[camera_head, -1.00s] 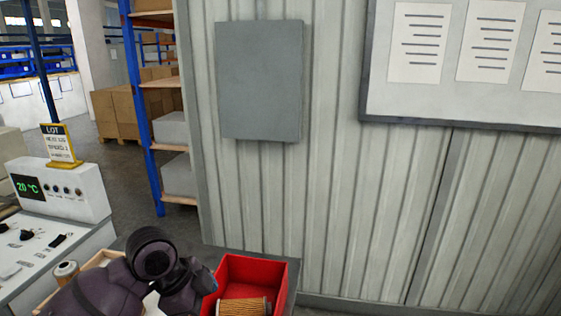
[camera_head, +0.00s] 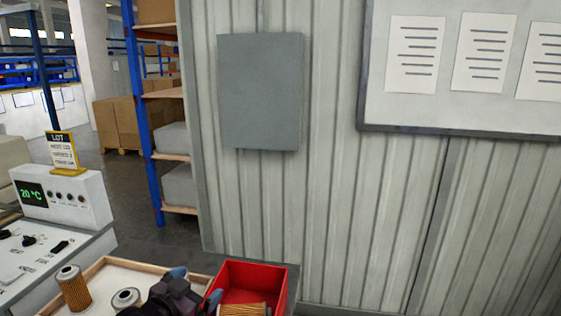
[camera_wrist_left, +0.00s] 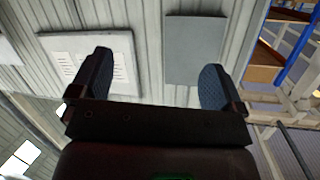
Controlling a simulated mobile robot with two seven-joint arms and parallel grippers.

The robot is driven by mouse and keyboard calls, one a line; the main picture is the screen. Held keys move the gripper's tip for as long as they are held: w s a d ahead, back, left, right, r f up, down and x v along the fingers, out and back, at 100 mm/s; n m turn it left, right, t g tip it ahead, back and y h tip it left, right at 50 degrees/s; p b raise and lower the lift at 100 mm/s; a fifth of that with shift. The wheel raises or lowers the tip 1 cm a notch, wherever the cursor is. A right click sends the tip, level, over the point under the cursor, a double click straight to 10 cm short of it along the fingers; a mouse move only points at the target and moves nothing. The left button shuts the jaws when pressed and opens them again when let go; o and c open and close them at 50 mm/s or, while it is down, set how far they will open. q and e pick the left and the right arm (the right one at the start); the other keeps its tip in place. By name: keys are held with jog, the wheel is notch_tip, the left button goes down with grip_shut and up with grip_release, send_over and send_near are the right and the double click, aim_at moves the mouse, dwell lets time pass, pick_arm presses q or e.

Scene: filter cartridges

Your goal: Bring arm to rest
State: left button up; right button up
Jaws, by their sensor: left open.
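My left gripper (camera_head: 194,285) is low in the head view, over the right part of a wooden-edged tray (camera_head: 105,262) and beside the red bin (camera_head: 229,269). In the left wrist view its two blue-padded fingers (camera_wrist_left: 155,84) stand wide apart with nothing between them. They point toward the wall panels. One filter cartridge (camera_head: 73,289) stands upright in the tray, and another (camera_head: 126,299) is partly hidden near my arm. A cartridge (camera_head: 243,309) lies in the red bin, cut off by the picture's edge. My right gripper is not in view.
A white console (camera_head: 62,198) with a temperature display and a yellow LOT sign (camera_head: 62,151) stands at left. A corrugated wall (camera_head: 330,200) with a grey panel (camera_head: 260,92) and a notice board (camera_head: 455,112) rises behind. Shelving (camera_head: 165,120) stands behind the console.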

pick_arm(q)
jog(key=s+a+f+n+g+y, duration=0.1)
jog(key=s+a+f+n+y, duration=0.1)
jog(key=s+f, duration=1)
jog(key=s+a+f+n+g+y+b, duration=0.1)
jog(key=s+a+f+n+y, duration=0.2)
jog(key=s+a+f, duration=0.4)
jog(key=s+f, duration=0.5)
jog(key=shift+s+a+n+y+b, duration=0.25)
jog(key=shift+s+n+y+b, duration=0.05)
jog(key=shift+s+n, duration=0.1)
